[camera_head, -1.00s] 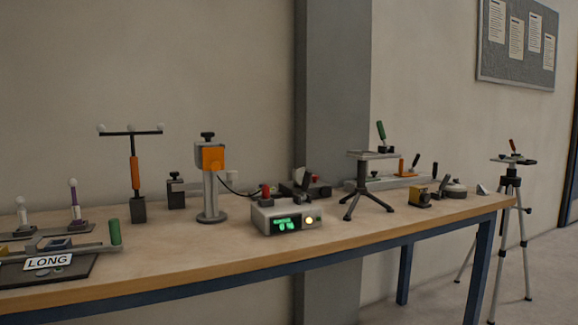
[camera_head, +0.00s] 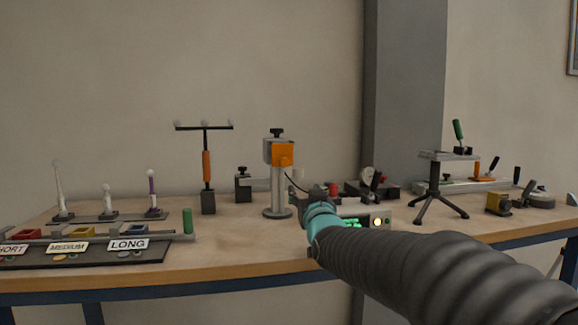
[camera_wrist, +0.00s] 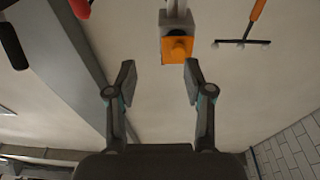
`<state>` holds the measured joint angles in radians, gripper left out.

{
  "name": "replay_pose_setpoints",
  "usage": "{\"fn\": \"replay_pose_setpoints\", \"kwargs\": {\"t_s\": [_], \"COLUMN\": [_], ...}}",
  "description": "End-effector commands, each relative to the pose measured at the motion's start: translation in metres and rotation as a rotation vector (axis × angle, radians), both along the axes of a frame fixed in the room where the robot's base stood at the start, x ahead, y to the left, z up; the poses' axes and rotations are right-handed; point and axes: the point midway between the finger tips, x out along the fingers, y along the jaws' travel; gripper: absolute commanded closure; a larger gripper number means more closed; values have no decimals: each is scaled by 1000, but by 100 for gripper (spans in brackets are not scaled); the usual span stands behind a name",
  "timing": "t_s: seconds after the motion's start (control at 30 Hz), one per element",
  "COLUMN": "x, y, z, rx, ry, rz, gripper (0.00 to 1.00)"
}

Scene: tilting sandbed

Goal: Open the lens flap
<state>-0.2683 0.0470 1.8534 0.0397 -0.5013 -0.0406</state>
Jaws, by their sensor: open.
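The orange lens flap (camera_head: 283,153) is on the front of a grey box-shaped head (camera_head: 268,150) on an upright post with a round base (camera_head: 277,212). It looks closed over the front. In the wrist view the picture is upside down, and the orange flap (camera_wrist: 178,49) with its round knob shows beyond the fingertips, slightly right of the middle between them. My gripper (camera_wrist: 160,75) is open and empty there, apart from the flap. In the head view my gripper (camera_head: 318,203) is below and right of the flap, and its fingers are hard to make out.
An instrument box (camera_head: 377,222) with a lit display stands right of the post, partly hidden by my arm. A stand with an orange grip (camera_head: 207,166) and a dark clamp block (camera_head: 243,188) stand left. A small tripod (camera_head: 436,190) stands farther right.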

Motion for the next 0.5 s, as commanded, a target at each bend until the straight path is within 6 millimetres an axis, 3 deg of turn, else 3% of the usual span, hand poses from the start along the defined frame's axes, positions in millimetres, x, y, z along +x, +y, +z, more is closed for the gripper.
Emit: {"fn": "replay_pose_setpoints", "kwargs": {"t_s": [0.2, 0.5], "x": [27, 46], "y": [32, 43], "z": [19, 33], "rx": [48, 61], "ry": [-168, -216], "rz": [27, 32], "gripper": [48, 48]}}
